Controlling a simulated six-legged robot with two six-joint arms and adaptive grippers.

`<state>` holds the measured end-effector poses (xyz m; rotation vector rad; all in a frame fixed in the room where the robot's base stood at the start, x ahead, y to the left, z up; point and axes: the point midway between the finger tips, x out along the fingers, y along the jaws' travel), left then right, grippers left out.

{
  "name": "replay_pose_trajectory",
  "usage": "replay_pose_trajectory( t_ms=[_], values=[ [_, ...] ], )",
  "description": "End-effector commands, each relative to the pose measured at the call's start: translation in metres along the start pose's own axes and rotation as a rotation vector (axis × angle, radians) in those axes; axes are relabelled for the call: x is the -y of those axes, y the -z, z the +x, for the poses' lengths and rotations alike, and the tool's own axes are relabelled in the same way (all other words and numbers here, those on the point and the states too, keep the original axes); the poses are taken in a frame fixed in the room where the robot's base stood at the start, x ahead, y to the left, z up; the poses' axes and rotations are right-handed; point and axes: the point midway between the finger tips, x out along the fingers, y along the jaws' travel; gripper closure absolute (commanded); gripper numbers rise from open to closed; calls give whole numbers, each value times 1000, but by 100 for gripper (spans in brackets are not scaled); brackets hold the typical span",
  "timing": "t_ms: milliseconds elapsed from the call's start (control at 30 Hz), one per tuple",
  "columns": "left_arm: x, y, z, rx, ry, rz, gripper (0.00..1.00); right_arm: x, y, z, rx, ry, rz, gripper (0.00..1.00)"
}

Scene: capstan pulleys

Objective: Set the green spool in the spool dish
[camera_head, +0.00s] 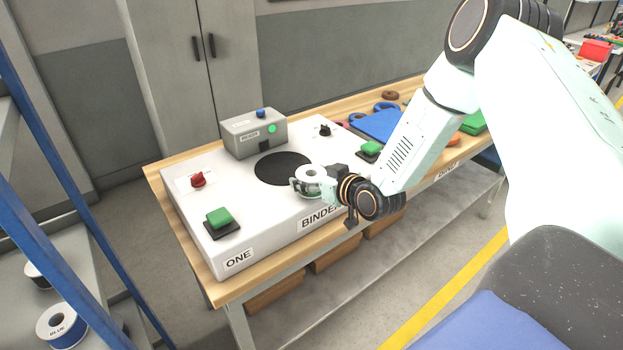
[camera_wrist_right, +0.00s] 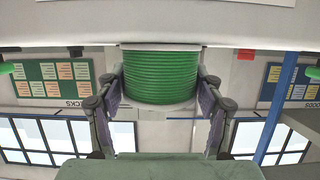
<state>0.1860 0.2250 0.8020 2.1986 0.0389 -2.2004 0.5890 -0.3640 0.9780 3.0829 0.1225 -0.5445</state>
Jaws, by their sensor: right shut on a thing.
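The green spool (camera_head: 309,173) has white flanges and green winding. In the wrist view the green winding (camera_wrist_right: 160,76) sits upright between the two fingers. My right gripper (camera_head: 316,187) is shut on it, with a finger on each side in the wrist view (camera_wrist_right: 160,90). The spool is at the front edge of a black round area (camera_head: 281,168) on top of the white binder box and partly overlaps it in the picture. This is the only dish-like thing I see, and I cannot tell whether it is the spool dish. I cannot tell if the spool touches the box. My left gripper is not in view.
The white binder box (camera_head: 240,190) carries a red knob (camera_head: 198,179), a green button (camera_head: 219,216) and a grey unit (camera_head: 253,135) with a green light. A blue tray (camera_head: 377,125) lies further right on the wooden bench. A blue-labelled spool (camera_head: 62,326) stands on a shelf at lower left.

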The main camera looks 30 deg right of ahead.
Motion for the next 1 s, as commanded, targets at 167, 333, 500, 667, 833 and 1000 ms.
replay_pose_trajectory(
  t_ms=[167, 333, 500, 667, 833, 1000],
  values=[
    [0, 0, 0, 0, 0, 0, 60, 0, 1, 0, -3, 0, 0, 76],
    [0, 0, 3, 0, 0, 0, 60, 0, -4, 1, 0, 0, 0, 32],
    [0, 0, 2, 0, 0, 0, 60, 0, -3, 1, 0, 0, 0, 17],
    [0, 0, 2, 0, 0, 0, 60, 0, -3, 1, 0, 0, 0, 10],
    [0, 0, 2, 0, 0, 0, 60, 0, -3, 1, 0, 0, 0, 10],
    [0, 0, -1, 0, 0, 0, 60, 0, 1, 0, -1, 0, 0, 10]
  ],
)
